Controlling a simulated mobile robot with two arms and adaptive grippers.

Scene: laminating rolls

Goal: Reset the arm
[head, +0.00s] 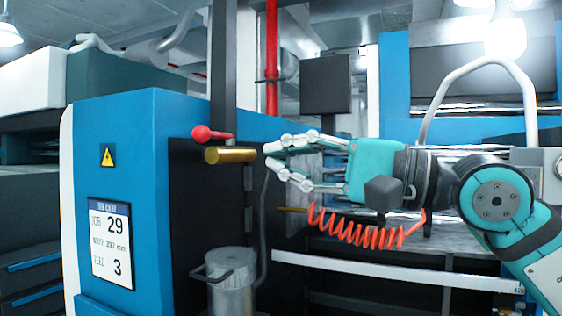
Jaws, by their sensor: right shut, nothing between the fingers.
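My right gripper (272,161) reaches in from the right, held level, with its teal palm and pale jointed fingers pointing left. It is shut and nothing shows between its fingers. Its fingertips are close to the right end of a brass cylinder (230,155) on the machine; from this view I cannot tell whether they touch. A red ball-ended lever (211,133) sits just above the cylinder. My left gripper is not in view.
A blue machine housing (140,190) with a job card (111,243) stands at left. A coiled orange hose (360,232) hangs below my right gripper. A metal canister (231,285) stands lower down. A dark post (223,65) rises behind the lever.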

